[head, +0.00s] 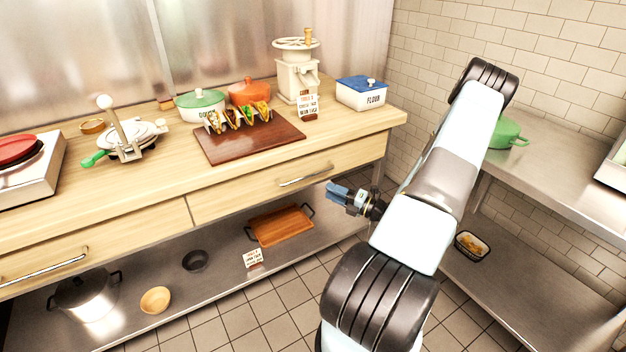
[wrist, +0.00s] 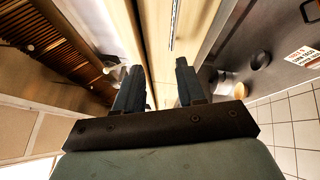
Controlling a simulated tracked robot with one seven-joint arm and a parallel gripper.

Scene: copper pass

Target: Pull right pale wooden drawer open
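The right pale wooden drawer (head: 235,198) is under the counter in the head view, its front flush with the counter's face. Its metal bar handle (head: 305,176) lies across the front, and a thin bar that looks like this handle shows in the wrist view (wrist: 173,25). My gripper (head: 333,191) is just right of and slightly below the handle in the head view, apart from it. In the wrist view its two dark fingers (wrist: 158,80) are spread, with pale wood and nothing held between them.
The wooden counter (head: 345,130) carries a taco board (head: 225,152), a flour box (head: 362,92), a grinder (head: 297,80) and pots. The left drawer (head: 120,232) is beside the right one. A metal shelf (head: 215,285) below holds a tray (head: 280,225). Tiled floor in front is clear.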

